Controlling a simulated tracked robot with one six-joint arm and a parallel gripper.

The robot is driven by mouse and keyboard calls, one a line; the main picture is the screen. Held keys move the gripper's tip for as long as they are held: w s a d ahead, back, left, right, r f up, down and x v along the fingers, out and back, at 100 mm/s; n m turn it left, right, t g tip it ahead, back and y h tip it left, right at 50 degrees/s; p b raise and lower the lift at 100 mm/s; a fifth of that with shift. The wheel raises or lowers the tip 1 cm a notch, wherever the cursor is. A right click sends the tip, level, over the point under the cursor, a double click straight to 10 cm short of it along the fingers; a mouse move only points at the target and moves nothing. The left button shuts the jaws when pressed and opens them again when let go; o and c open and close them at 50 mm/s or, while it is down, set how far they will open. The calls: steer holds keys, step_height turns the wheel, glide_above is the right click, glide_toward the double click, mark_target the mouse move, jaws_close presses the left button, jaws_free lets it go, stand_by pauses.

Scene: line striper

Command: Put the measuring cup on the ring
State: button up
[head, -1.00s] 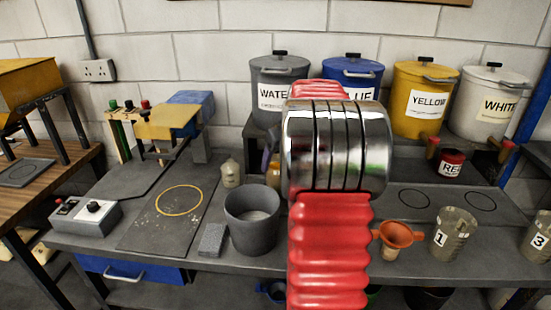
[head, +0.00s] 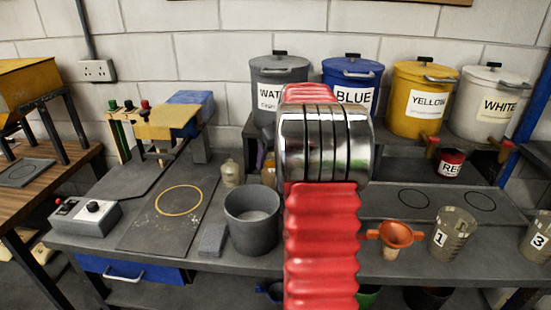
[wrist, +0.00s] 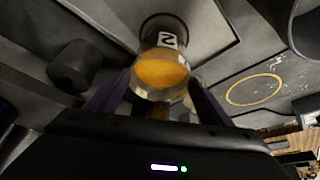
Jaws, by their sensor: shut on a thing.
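The measuring cup (wrist: 165,62), clear with a "2" label and orange-yellow contents, is between the purple fingers of my gripper (wrist: 158,88) in the wrist view. My gripper is shut on it. In the head view my red and chrome arm hides most of the gripper and cup; a small amber patch shows at the arm's left edge. The yellow ring (head: 179,200) lies empty on a dark board at the left of the bench. It also shows in the wrist view (wrist: 254,89), to the right of the cup.
A grey bucket (head: 252,218) and a grey block (head: 213,239) stand between my arm and the ring. A small bottle (head: 231,173) stands behind them. An orange funnel (head: 396,235) and cup 1 (head: 453,233) are right of my arm. A control box (head: 86,217) is far left.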

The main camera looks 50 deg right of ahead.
steer(key=shift+r, duration=0.1)
steer(key=o, duration=2.1)
steer(key=v, duration=1.2)
